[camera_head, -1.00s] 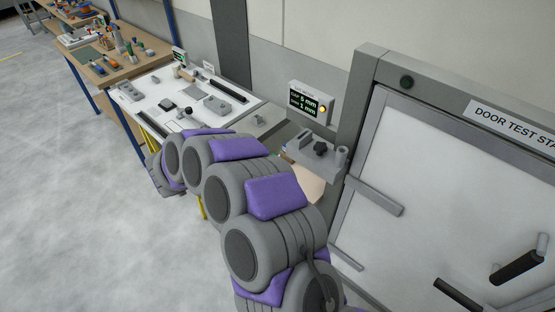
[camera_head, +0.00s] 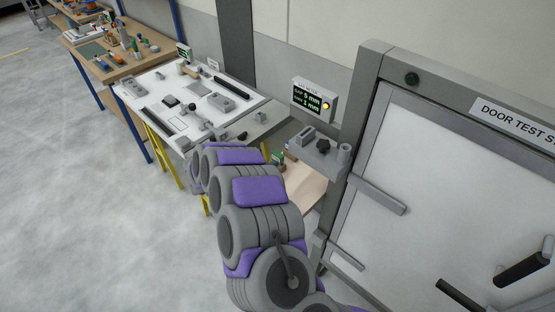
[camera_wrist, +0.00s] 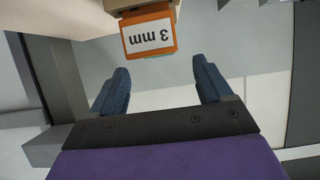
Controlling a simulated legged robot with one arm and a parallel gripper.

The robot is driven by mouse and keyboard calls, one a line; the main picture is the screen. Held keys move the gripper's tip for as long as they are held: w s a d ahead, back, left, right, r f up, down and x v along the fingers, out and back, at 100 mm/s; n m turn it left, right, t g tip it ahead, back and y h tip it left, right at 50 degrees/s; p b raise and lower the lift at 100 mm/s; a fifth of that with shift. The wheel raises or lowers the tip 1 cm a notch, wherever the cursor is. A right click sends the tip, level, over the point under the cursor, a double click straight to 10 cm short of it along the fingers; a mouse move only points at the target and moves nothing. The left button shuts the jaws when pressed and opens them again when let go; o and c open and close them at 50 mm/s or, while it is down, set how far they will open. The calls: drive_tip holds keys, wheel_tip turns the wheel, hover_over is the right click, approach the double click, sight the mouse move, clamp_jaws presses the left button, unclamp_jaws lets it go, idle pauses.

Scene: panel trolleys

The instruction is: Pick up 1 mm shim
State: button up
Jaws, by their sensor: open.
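My gripper (camera_wrist: 160,74) is open and empty in the wrist view, its two blue-grey fingers wide apart. I cannot make out a 1 mm label on any shim. In the head view a small green item (camera_head: 275,158) sits by a tan board (camera_head: 306,186), too small to identify. My arm hides my gripper in the head view.
A grey bracket with a black knob (camera_head: 323,145) is mounted left of the door test panel (camera_head: 430,195). A display (camera_head: 314,100) above it shows millimetre readings, with "1 mm" on the lower line. A white worktable (camera_head: 168,122) with loose parts stands left. Floor at left is clear.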

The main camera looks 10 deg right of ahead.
sight(276, 155)
drive_tip(key=shift+b+x, duration=0.4)
drive_tip(key=shift+x, duration=2.75)
drive_tip(key=shift+r, duration=0.15)
drive_tip(key=shift+c, duration=0.4)
drive_tip(key=c, duration=1)
drive_tip(key=shift+c, duration=0.2)
drive_tip(key=shift+r, duration=0.15)
drive_tip(key=shift+r, duration=0.2)
drive_tip(key=s+r+p, duration=0.1)
drive_tip(key=s+r, duration=0.3)
drive_tip(key=s, duration=1.2)
drive_tip(key=shift+a+r+p, duration=0.15)
drive_tip(key=shift+a+p, duration=0.15)
drive_tip(key=shift+a, duration=0.1)
